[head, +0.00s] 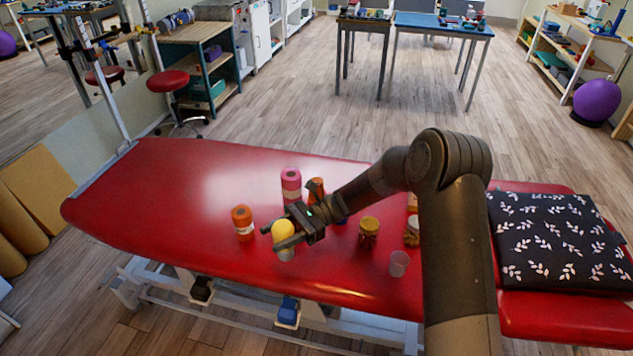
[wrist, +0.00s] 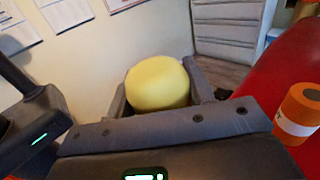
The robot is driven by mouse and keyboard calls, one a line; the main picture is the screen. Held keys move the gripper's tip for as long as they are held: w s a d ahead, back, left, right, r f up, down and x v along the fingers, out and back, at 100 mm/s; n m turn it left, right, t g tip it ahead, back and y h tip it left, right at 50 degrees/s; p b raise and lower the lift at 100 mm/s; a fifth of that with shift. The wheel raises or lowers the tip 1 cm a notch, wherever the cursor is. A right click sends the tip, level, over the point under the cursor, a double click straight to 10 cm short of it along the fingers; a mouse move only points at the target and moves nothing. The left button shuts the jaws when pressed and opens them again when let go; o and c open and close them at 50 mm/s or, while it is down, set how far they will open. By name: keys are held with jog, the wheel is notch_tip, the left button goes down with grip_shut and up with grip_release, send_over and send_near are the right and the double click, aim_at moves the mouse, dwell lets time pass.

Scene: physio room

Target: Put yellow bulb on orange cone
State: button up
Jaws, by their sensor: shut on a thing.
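My gripper (head: 285,236) is shut on the yellow bulb (head: 283,229), holding it over the red treatment table. The rounded yellow bulb also shows between the fingers in the wrist view (wrist: 158,84). A pale grey shape (head: 286,253) shows just below it; I cannot tell whether it is part of the bulb or a separate thing. An orange item (head: 316,187) stands behind my gripper, partly hidden by my arm; I cannot tell whether it is the orange cone. An orange roll with a white label (head: 243,223) stands left of my gripper, apart from it; it also shows in the wrist view (wrist: 299,108).
The red treatment table (head: 150,205) is clear on its left. A pink roll (head: 291,184) stands behind my gripper. Brown jars (head: 368,232) and a clear cup (head: 399,263) stand to the right. A dark leaf-patterned pillow (head: 555,240) lies at the right end.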

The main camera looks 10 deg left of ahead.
jog(key=w+a+r+m+t+y, duration=0.2)
jog(key=w+r+m+t+y, duration=0.1)
jog(key=w+r+m+t, duration=0.55)
jog(key=w+a+r+m+t+y, duration=0.3)
jog(key=w+r+t, duration=0.35)
jog(key=w, duration=0.45)
jog(key=w+d+m+t+h, duration=0.2)
jog(key=w+d+m+t, duration=0.1)
jog(key=w+d+t, duration=0.3)
jog(key=w+d+f+m+t+h, duration=0.1)
jog(key=w+d+f+m+t, duration=0.1)
jog(key=w+d+f, duration=0.6)
jog(key=shift+w+a+f, duration=0.4)
jog(key=shift+a+f, duration=1.2)
jog(key=shift+w+a+f, duration=0.35)
jog(key=shift+a+f, duration=1.2)
jog(key=shift+f, duration=0.1)
jog(key=shift+w+a+f, duration=0.4)
jog(key=shift+a+f, duration=1.2)
jog(key=o, duration=1.1)
jog(key=shift+f, duration=0.15)
